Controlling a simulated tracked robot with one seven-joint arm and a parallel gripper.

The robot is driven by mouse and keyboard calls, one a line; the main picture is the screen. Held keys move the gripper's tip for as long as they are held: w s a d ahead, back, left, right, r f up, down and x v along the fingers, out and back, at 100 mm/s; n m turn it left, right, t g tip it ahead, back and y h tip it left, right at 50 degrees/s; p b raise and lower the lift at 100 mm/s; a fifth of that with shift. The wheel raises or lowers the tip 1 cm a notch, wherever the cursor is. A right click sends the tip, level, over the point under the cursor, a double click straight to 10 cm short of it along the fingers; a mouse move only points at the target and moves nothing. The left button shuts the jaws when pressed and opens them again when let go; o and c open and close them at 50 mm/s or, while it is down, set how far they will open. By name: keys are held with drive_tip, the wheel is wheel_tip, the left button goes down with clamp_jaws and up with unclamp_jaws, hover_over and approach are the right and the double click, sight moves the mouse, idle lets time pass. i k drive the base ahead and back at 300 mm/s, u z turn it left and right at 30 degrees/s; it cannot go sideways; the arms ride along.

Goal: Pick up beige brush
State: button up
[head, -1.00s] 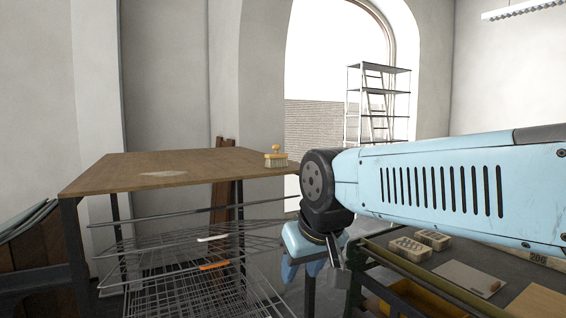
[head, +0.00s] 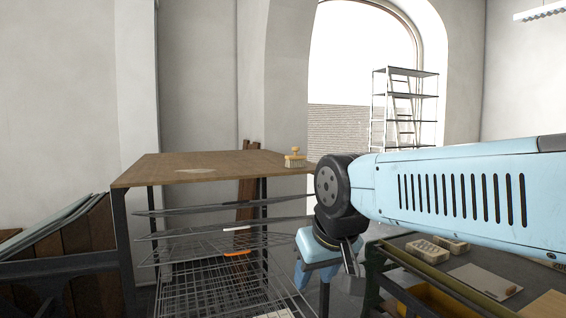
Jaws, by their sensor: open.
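The beige brush (head: 295,160) stands bristles down, with its knob handle up, at the right end of the wooden tabletop (head: 220,168) of a wire rack. My gripper (head: 352,265) hangs below my blue arm, pointing down, right of the rack and lower than its top. It is apart from the brush. The jaws are open and look empty; their tips are only partly visible.
Wire shelves (head: 200,245) fill the rack below the top, with an orange-handled tool (head: 238,253) on one. A dark table (head: 480,268) with small boxes (head: 428,251) is at the right. Wooden boards (head: 85,240) stand at the left. The tabletop is mostly clear.

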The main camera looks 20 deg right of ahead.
sight(295, 160)
drive_tip(key=u, duration=0.05)
drive_tip(key=i, duration=0.9)
drive_tip(key=z, duration=0.1)
